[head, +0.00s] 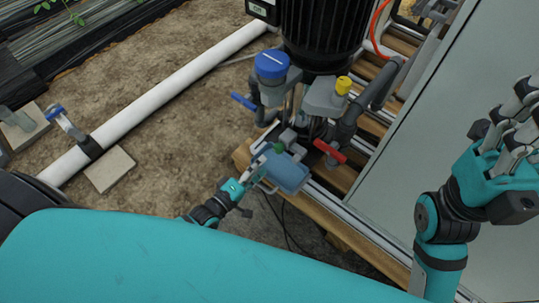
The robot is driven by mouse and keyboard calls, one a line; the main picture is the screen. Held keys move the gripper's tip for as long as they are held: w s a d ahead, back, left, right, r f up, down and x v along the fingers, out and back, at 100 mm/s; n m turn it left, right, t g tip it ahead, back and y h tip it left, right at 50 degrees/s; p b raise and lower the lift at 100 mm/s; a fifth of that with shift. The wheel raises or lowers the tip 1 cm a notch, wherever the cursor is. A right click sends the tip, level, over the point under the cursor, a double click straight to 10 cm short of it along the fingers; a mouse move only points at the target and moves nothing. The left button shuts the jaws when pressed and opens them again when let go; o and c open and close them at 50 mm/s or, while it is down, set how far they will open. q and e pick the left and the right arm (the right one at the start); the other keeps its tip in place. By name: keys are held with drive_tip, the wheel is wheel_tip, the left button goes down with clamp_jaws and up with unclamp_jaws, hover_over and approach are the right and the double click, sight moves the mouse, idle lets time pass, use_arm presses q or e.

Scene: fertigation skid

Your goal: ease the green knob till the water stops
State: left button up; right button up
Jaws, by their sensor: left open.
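The green knob (279,148) sits low on the skid, above a blue-grey open-topped container (285,172). My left gripper (272,150) is open at the knob, its fingers close around or beside it; I cannot tell whether they touch it. The fingers partly hide the knob and the fitting under it. No water stream can be made out at this size. My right gripper (508,125) is raised at the right edge, in front of the grey panel, away from the knob; its fingers look apart.
Close by are a red lever (330,152), a blue lever (243,101), a blue cap (272,65), a yellow cap (343,85) and a black motor (322,32). A white pipe (160,98) crosses the soil at left. The grey panel (440,130) limits room at right.

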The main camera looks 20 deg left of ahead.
use_arm(q)
drive_tip(key=shift+v, duration=2.2)
